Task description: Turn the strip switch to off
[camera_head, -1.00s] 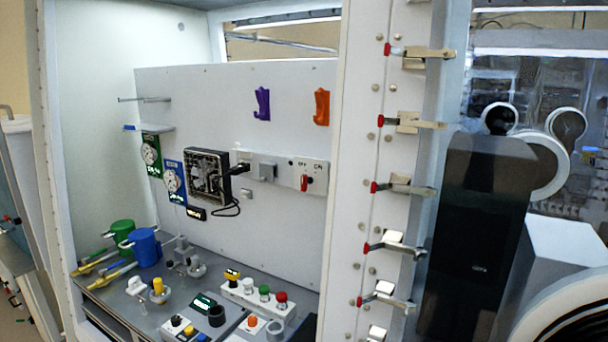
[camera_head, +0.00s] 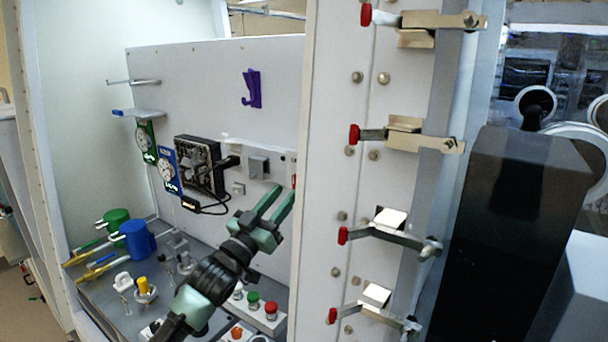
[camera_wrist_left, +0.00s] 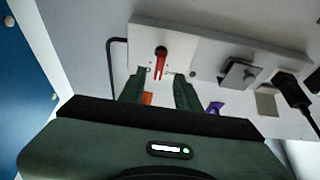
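The white strip (camera_head: 270,158) is on the back panel, its right end hidden behind the cabinet post. Its red switch (camera_wrist_left: 161,63) shows clearly in the left wrist view, with the lever pointing down the picture towards the gap between my fingers. In the head view only a red sliver of the switch (camera_head: 294,181) shows beside the post. My left gripper (camera_head: 283,190) is open and empty, its fingers pointing up at the strip's right end. In the wrist view the fingertips (camera_wrist_left: 154,80) flank the lever's lower end; contact cannot be told. My right gripper is out of view.
A black plug (camera_head: 230,162) sits at the strip's left end. A purple hook (camera_head: 251,88) hangs above. The cabinet post (camera_head: 335,150) with red-tipped clamps stands close on the right. Buttons (camera_head: 271,309) and blue (camera_head: 136,238) and green (camera_head: 116,220) cylinders stand below.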

